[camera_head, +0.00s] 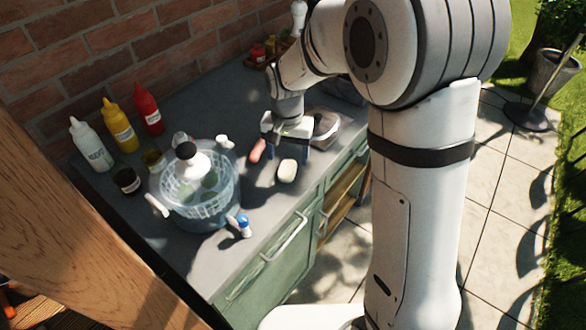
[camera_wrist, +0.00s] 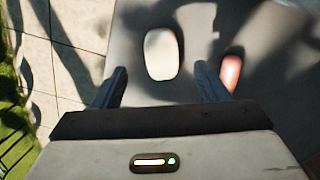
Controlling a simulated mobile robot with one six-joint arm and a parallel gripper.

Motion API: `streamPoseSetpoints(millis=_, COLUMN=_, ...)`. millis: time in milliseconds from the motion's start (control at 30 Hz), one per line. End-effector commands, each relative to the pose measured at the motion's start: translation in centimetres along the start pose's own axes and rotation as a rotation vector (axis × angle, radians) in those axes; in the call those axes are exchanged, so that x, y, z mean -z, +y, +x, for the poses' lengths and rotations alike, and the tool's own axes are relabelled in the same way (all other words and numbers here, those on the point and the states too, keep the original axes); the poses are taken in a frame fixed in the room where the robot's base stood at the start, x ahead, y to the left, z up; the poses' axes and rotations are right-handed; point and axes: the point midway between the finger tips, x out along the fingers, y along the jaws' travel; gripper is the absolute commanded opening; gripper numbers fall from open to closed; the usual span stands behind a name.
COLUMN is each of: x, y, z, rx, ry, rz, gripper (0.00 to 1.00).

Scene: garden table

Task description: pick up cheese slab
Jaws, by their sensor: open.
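The cheese slab is most likely the pale, rounded-oblong piece (camera_head: 287,170) lying flat on the grey counter near its front edge. It also shows in the wrist view (camera_wrist: 161,54), ahead of and between my fingers. My gripper (camera_head: 284,154) is open and empty, pointing down just behind the pale piece in the head view. In the wrist view my gripper (camera_wrist: 160,88) has its two dark fingers spread wider than the piece, with no contact visible. A pinkish-red piece (camera_wrist: 230,72) lies just beyond the right finger; it also shows in the head view (camera_head: 257,151).
A clear salad spinner (camera_head: 200,190) stands to the left on the counter (camera_head: 262,200), with a small blue-capped shaker (camera_head: 244,226) near it. White, yellow and red bottles stand by the brick wall.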

Motion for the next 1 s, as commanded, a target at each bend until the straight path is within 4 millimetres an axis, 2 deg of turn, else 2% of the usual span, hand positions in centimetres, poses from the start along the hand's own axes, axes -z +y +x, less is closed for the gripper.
streamPoseSetpoints(millis=300, x=0.1, y=-0.2, z=4.3, rx=-0.002, ry=-0.002, rz=-0.002, gripper=0.67)
streamPoseSetpoints(millis=600, x=0.1, y=-0.3, z=4.8, rx=0.0, ry=0.0, rz=-0.002, gripper=0.67)
streamPoseSetpoints(millis=1000, x=0.1, y=-0.3, z=4.8, rx=0.0, ry=0.0, rz=-0.003, gripper=0.35)
